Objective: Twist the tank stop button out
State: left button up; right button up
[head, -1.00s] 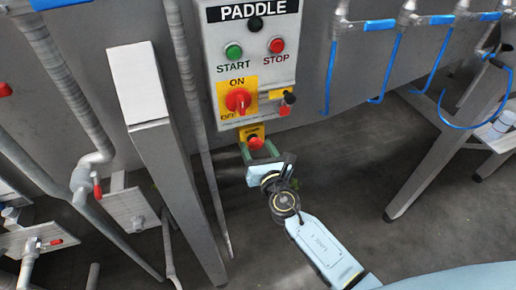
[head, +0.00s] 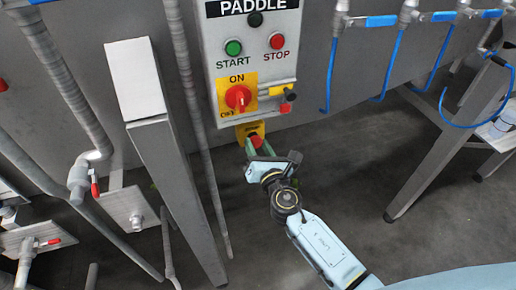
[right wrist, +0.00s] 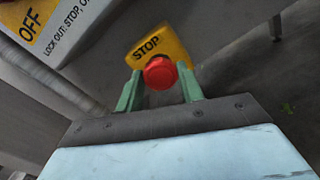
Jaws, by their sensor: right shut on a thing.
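The tank stop button is a red mushroom knob (right wrist: 160,73) on a yellow plate marked STOP (right wrist: 146,46) in the right wrist view. In the head view the red knob (head: 255,141) sits on its yellow plate (head: 250,130) under the grey paddle control box. My right gripper (right wrist: 160,88) has its two green fingers on either side of the red knob and is shut on it. In the head view my right gripper (head: 256,147) reaches up to the knob from below and looks rotated. My left gripper is in neither view.
The control box (head: 213,75) above carries a green START button (head: 233,48), a red STOP button (head: 277,42) and a red rotary switch (head: 238,97). A grey post (head: 170,170) stands to the left. Blue hoses (head: 390,65) hang at the right. The floor (head: 330,170) right of my arm is clear.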

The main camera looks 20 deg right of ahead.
jog(key=m+b, duration=0.1)
jog(key=m, duration=0.2)
jog(key=shift+m+b, duration=0.45)
jog(key=shift+m, duration=0.75)
jog(key=o, duration=1)
jog(key=shift+c, duration=0.2)
jog(key=shift+s, duration=0.1)
jog(key=s+b, duration=0.2)
jog(key=s, duration=1.1)
jog(key=shift+d, duration=0.25)
jog(key=shift+s, duration=0.1)
